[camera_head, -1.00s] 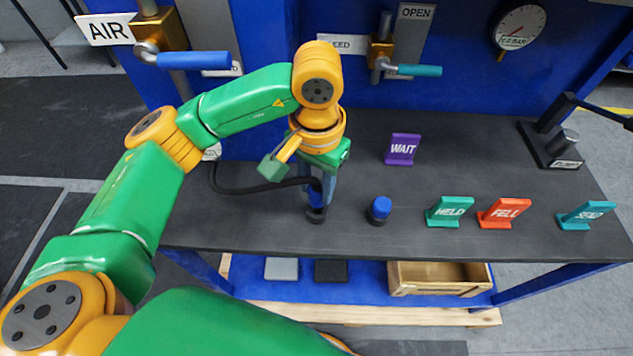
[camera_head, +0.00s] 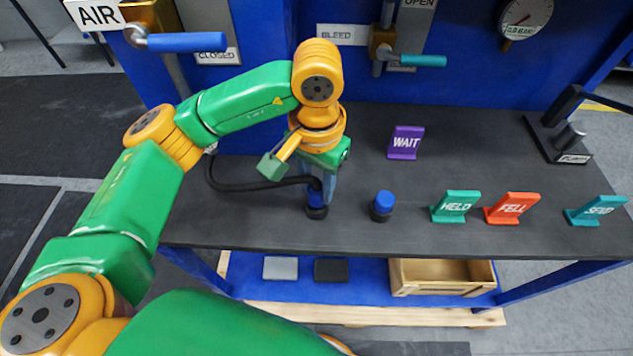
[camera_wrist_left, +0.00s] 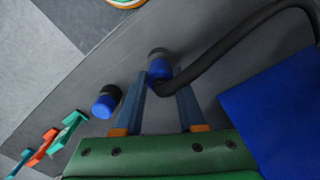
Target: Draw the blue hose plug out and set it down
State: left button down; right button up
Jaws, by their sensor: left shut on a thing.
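The blue hose plug (camera_head: 315,197) stands near the front of the dark bench, with a black hose (camera_head: 250,186) running from it to the left. My left gripper (camera_head: 321,189) points down and is shut on the plug. In the left wrist view, the plug (camera_wrist_left: 160,69) is between the tips of the two fingers (camera_wrist_left: 164,88). A black round socket (camera_head: 316,212) is directly under the plug. I cannot tell whether the plug is still inside it. My right gripper is not in view.
A second blue-topped black piece (camera_head: 383,204) stands close to the right. Signs WAIT (camera_head: 405,143), HELD (camera_head: 456,206), FELL (camera_head: 511,207) and a teal one (camera_head: 595,210) stand farther right. A blue valve lever (camera_head: 187,42) is behind left. Bench between the second piece and HELD is bare.

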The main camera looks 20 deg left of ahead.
aim_at(316, 184)
pick_arm(q)
jog(key=shift+f+b, duration=0.5)
jog(key=shift+c, duration=2.1)
grip_release()
jog(key=shift+r, duration=0.1)
notch_tip(316, 184, up, 7)
jog(key=shift+r, duration=0.1)
